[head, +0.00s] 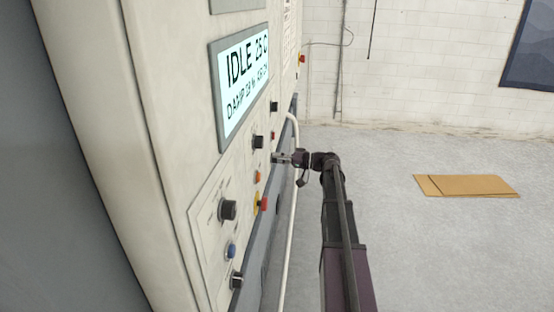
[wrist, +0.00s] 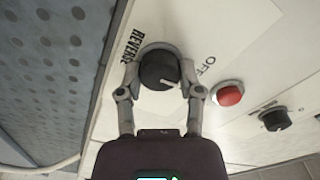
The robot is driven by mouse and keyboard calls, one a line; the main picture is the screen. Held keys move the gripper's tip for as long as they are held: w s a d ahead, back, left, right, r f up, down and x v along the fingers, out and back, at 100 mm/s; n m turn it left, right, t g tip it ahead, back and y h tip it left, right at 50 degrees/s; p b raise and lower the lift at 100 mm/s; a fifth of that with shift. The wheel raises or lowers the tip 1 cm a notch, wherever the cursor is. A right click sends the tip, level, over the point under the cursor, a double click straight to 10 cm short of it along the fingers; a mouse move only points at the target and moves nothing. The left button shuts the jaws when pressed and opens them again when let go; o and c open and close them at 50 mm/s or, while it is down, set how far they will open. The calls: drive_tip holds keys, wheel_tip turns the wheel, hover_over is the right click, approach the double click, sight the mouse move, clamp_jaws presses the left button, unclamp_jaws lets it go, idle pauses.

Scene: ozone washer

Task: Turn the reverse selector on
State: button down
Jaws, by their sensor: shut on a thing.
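The reverse selector (wrist: 158,70) is a round black knob on the pale panel, with the word REVERSE printed beside it and OFF printed to its right. A light pointer line on the knob slants toward the lower right in the wrist view. My gripper (wrist: 160,76) has one finger on each side of the knob and is shut on it. In the head view my gripper (head: 278,157) reaches the panel from the right, and the knob it holds is not clear there.
A red button (wrist: 229,93) and another black knob (wrist: 274,119) sit right of the selector. The display (head: 245,82) reads IDLE. A yellow-and-red button (head: 262,204) and a white pipe (head: 291,205) are near my arm. Cardboard (head: 467,186) lies on the otherwise open floor.

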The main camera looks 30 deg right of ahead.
drive_tip(key=m, duration=0.4)
drive_tip(key=shift+m, duration=0.4)
drive_tip(key=shift+c, duration=1.3)
unclamp_jaws()
drive_tip(key=shift+w, duration=0.1)
drive_tip(key=v, duration=1.2)
